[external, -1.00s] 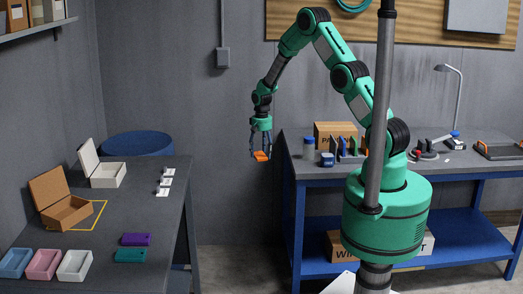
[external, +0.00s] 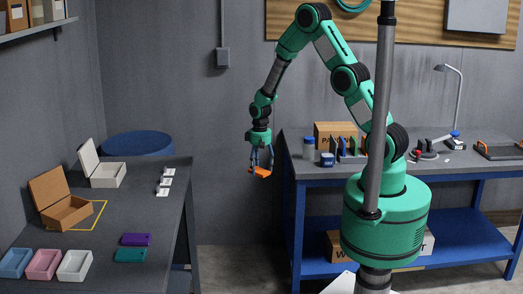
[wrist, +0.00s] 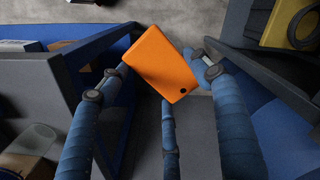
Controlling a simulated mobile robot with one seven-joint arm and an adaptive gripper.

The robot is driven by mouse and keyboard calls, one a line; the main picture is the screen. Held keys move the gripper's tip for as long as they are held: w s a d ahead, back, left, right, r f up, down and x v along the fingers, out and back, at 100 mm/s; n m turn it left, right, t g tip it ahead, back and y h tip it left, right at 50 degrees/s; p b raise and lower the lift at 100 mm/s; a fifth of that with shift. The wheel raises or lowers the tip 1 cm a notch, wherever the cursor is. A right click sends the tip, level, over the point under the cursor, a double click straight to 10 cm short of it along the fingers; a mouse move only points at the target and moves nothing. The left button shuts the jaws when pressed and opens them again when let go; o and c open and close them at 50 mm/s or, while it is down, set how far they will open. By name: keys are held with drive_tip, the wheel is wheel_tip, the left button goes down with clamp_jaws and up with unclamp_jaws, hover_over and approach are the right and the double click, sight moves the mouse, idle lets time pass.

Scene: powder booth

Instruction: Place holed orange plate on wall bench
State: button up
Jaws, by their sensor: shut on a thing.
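The orange plate (external: 260,172) hangs in my gripper (external: 260,164), in the air left of the blue-framed bench along the back wall (external: 460,172). In the wrist view the orange plate (wrist: 158,58) is a tilted flat rectangle with one small dark hole near its lower corner. The blue fingers of my gripper (wrist: 162,75) are closed around its edges. Both the plate and gripper are clear of the bench and of the grey table (external: 165,215) at the left.
Purple (external: 136,239) and teal plates (external: 130,255) lie on the left table.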

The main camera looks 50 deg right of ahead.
sight(260, 169)
wheel_tip(260, 169, up, 15)
drive_tip(key=a+r+n+p, duration=0.1)
drive_tip(key=a+n+p, duration=0.1)
drive_tip(key=a+n, duration=1.25)
drive_tip(key=a+n+p, duration=0.2)
drive_tip(key=a+n, duration=0.3)
drive_tip(key=a, duration=1.8)
drive_tip(key=s+a+n+p, duration=0.2)
drive_tip(key=s+a+n, duration=0.5)
drive_tip(key=a, duration=0.5)
drive_tip(key=s+a+n+p, duration=0.1)
drive_tip(key=s+a+n, duration=0.6)
drive_tip(key=a, duration=0.6)
drive_tip(key=s+a+f+n+p, duration=0.1)
drive_tip(key=s+a+n, duration=0.6)
drive_tip(key=s, duration=0.4)
drive_tip(key=s+a+n+p, duration=0.2)
drive_tip(key=s+a+n, duration=0.3)
drive_tip(key=s+a, duration=0.5)
drive_tip(key=shift+m, duration=0.25)
wheel_tip(260, 169, down, 5)
drive_tip(key=shift+s+d, duration=0.15)
